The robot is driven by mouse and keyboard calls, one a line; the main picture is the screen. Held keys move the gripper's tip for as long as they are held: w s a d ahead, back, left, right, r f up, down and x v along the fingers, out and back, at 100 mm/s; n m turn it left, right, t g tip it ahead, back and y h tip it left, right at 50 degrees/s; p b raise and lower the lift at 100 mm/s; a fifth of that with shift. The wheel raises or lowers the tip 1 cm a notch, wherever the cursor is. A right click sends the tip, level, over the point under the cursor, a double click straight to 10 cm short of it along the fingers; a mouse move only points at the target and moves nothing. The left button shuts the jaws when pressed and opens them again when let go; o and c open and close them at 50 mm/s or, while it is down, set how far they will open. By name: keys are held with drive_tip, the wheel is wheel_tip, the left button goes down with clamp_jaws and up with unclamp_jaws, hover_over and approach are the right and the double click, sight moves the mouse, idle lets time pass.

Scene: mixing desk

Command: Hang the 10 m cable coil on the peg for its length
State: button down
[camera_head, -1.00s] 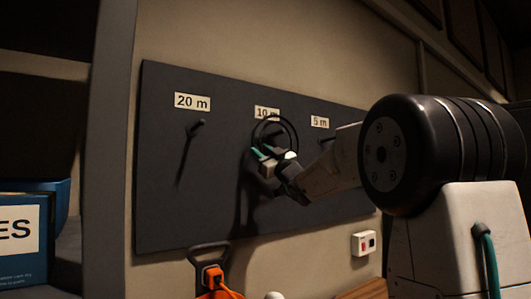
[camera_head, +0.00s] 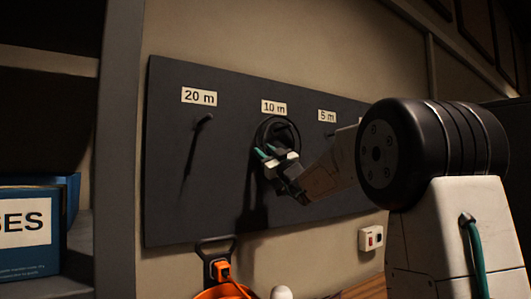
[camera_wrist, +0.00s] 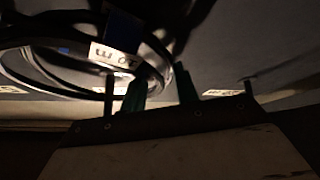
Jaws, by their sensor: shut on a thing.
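The black cable coil (camera_head: 259,131) is a ring in front of the board, just below the 10 m label (camera_head: 274,107). In the wrist view the coil (camera_wrist: 30,73) fills the upper left, with an upside-down white 10 m tag (camera_wrist: 115,55) on it. My gripper (camera_head: 267,153), with teal fingertips, is shut on the coil's lower part; its fingers also show in the wrist view (camera_wrist: 160,90). The middle peg (camera_head: 281,127) seems to show inside the ring, but I cannot tell whether the coil bears on it.
The dark board (camera_head: 225,200) also carries the 20 m peg (camera_head: 204,121) at left and the 5 m peg, partly hidden by my arm, at right. Shelves stand at left.

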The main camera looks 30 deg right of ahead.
idle(0.3)
unclamp_jaws()
idle(0.3)
drive_tip(key=shift+s, duration=0.1)
idle(0.5)
drive_tip(key=s, duration=1)
drive_tip(key=shift+d, duration=0.2)
idle(0.9)
idle(0.5)
